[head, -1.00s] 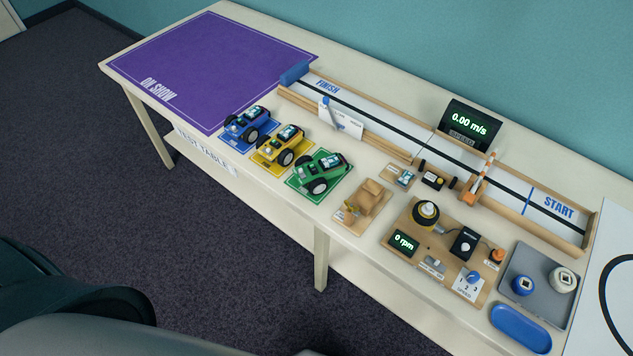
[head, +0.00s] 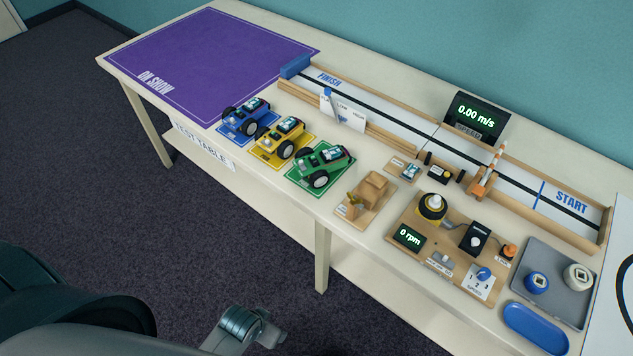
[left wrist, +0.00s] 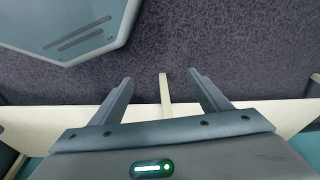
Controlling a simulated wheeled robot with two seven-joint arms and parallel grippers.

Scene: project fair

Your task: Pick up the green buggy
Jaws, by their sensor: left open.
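The green buggy (head: 322,164) stands on a green mat (head: 297,178) on the table's front side in the head view, rightmost of three buggies. It has dark wheels with pale hubs and electronics on top. My left gripper (left wrist: 158,76) is open in the left wrist view, with nothing between its fingers but a view of carpet and a table leg. The buggy does not show in that view. Part of my arm shows at the bottom of the head view, apart from the table. My right gripper is not in view.
The yellow buggy (head: 278,139) and blue buggy (head: 246,117) stand to the left of the green one. A small wooden stand (head: 367,195) is close on its right. The wood-railed track (head: 400,118) runs behind. The purple area (head: 205,62) is bare.

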